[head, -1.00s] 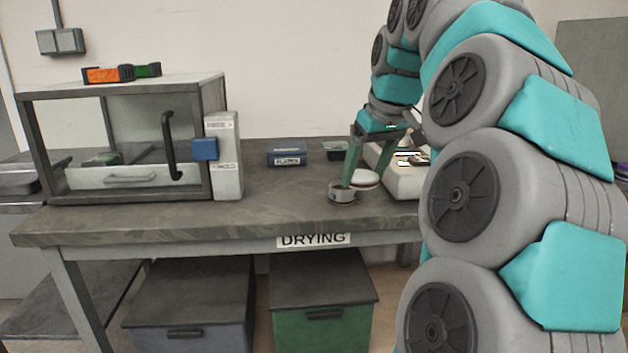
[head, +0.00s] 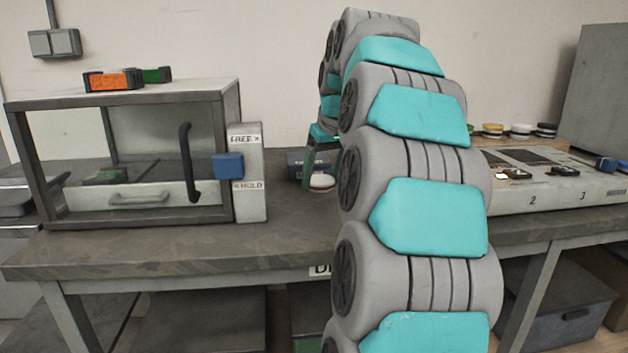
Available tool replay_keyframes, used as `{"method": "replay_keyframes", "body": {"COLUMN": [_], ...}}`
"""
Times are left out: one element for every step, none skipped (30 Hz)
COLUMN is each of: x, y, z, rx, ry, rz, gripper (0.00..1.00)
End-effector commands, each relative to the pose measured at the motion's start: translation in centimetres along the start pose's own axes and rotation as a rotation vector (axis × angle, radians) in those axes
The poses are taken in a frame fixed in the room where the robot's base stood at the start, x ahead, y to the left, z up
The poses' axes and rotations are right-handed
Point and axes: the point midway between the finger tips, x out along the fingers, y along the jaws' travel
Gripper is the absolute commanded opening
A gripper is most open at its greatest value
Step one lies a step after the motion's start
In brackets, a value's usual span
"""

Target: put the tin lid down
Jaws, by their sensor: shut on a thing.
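The tin lid (head: 321,181) is a small white disc in the head view, at my gripper's fingertips, left of my arm. One finger shows on the lid's left; the other is mostly hidden by my arm. The lid is over the grey bench top (head: 280,225); I cannot tell whether it touches it. The open tin is not visible now.
A glass-fronted cabinet (head: 205,92) with a dark handle and a blue slider (head: 228,166) stands left of the gripper. A dark blue box (head: 295,160) is close behind the lid. A numbered white unit (head: 560,190) stands right of my arm. The bench front left of my arm is clear.

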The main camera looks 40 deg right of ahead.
Motion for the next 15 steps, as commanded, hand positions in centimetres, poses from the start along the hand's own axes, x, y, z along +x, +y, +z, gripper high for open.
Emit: {"method": "replay_keyframes", "body": {"x": [0.4,0.7,1.1,1.2,1.4,1.7,2.0,2.2,2.5,2.6,2.7,2.8,2.9,3.0,3.0], "y": [0.2,0.3,0.4,0.5,0.5,0.6,0.7,0.8,0.9,0.9,1.0,1.0,1.0,1.1,1.1], "z": [-0.9,-1.3,-2.0,-2.4,-2.9,-3.4,-3.8,-4.1,-4.6,-4.9,-5.2,-5.5,-5.6,-5.8,-5.9], "rx": [0.000,0.000,0.000,0.000,0.000,-0.001,-0.001,-0.001,0.000,0.000,0.000,0.000,-0.001,-0.001,-0.001], "ry": [-0.002,-0.002,-0.002,-0.002,-0.001,-0.001,-0.003,-0.004,-0.004,-0.003,-0.002,-0.001,-0.001,0.000,0.000], "rz": [0.000,0.000,0.000,0.000,0.001,0.001,0.000,0.000,0.001,0.001,0.001,0.001,0.001,0.001,0.000], "gripper": [0.22,0.22,0.22,0.22,0.22,0.22,0.22,0.22,0.22,0.22,0.22,0.22,0.22,0.22,0.22]}}
